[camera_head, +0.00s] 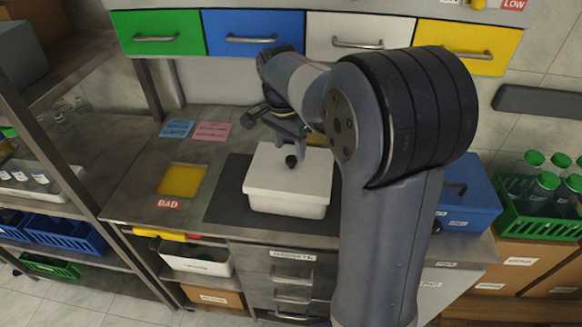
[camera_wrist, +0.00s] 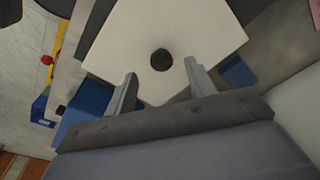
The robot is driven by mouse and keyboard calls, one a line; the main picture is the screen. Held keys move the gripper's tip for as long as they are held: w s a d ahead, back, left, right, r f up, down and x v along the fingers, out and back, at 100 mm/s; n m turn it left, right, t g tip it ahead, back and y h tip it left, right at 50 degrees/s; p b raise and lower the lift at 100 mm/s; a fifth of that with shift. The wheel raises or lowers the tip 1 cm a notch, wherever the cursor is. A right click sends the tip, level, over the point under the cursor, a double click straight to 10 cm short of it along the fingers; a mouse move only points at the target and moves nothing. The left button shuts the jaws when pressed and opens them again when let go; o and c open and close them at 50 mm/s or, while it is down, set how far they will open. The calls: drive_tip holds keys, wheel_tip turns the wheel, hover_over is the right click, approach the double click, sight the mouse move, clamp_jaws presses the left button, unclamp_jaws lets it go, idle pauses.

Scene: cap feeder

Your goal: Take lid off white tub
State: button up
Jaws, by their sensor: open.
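The white tub (camera_head: 288,207) stands on a dark mat on the workbench, with its white lid (camera_head: 265,178) on top. A round black knob (camera_head: 291,161) sits at the lid's middle. The lid (camera_wrist: 120,40) and its knob (camera_wrist: 161,60) also show in the wrist view. My gripper (camera_head: 288,140) is above the lid near the knob. In the wrist view my gripper (camera_wrist: 160,75) is open, with one finger on each side of the knob and clear space between. I cannot tell the exact height of the fingertips over the lid.
The dark mat (camera_head: 230,200) has bare room left of the tub. A yellow square (camera_head: 182,180) marked BAD lies further left. A blue box (camera_head: 468,195) stands right, partly behind my arm. Coloured drawers (camera_head: 252,33) hang above the back of the bench.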

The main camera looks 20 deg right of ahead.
sight(291, 158)
drive_tip(key=shift+w+d+f, duration=0.15)
drive_tip(key=shift+f, duration=0.8)
drive_tip(key=shift+w+d+f, duration=0.15)
drive_tip(key=shift+f, duration=0.8)
drive_tip(key=shift+c, duration=0.4)
drive_tip(key=c, duration=1)
